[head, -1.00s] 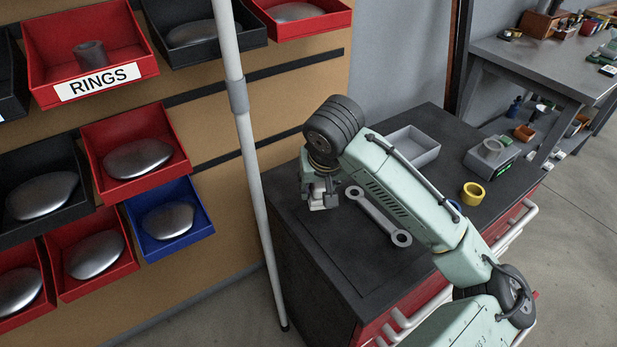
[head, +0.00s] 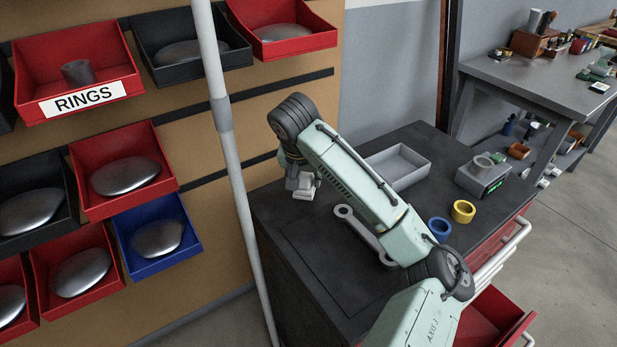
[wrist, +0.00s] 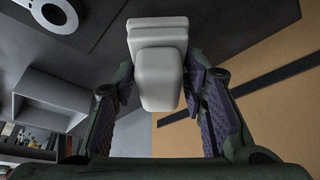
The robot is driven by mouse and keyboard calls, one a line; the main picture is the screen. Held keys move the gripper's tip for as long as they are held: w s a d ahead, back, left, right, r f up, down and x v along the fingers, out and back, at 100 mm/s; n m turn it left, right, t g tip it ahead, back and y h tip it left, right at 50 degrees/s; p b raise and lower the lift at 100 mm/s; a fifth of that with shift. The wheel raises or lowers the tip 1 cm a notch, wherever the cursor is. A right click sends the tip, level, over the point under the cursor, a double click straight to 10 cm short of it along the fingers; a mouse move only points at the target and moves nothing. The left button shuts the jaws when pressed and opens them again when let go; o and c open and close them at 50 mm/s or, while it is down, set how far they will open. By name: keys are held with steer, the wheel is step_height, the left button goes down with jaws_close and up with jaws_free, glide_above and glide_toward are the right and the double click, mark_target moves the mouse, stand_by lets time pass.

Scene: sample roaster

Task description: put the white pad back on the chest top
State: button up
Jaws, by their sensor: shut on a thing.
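The white pad (wrist: 158,75) is between the two fingers of my gripper (wrist: 160,100) in the wrist view, a pale block with a stepped, wider end. In the head view the white pad (head: 307,192) shows as a small pale piece below my gripper (head: 301,182). My gripper is shut on it. They are over the back left part of the dark chest top (head: 300,255). The gap between pad and chest top cannot be judged.
A grey double-ended wrench (head: 360,232) lies close by. A grey tray (head: 405,168), a blue ring (head: 439,229), a yellow ring (head: 463,211) and a small scale (head: 484,178) stand farther right. A pale pole (head: 238,190) rises at the left. A red drawer (head: 495,320) is open.

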mark_target(305, 175)
steer(key=w, duration=0.2)
steer(key=w+d, duration=0.1)
steer(key=shift+w+f+p, duration=0.1)
steer(key=shift+w+p, duration=0.25)
steer(key=shift+f+p, duration=0.55)
steer(key=shift+f, duration=1.25)
steer(key=shift+f, duration=0.1)
steer(key=o, duration=1.1)
steer(key=b+v, duration=0.2)
steer(key=v, duration=1)
steer(key=shift+a, duration=0.1)
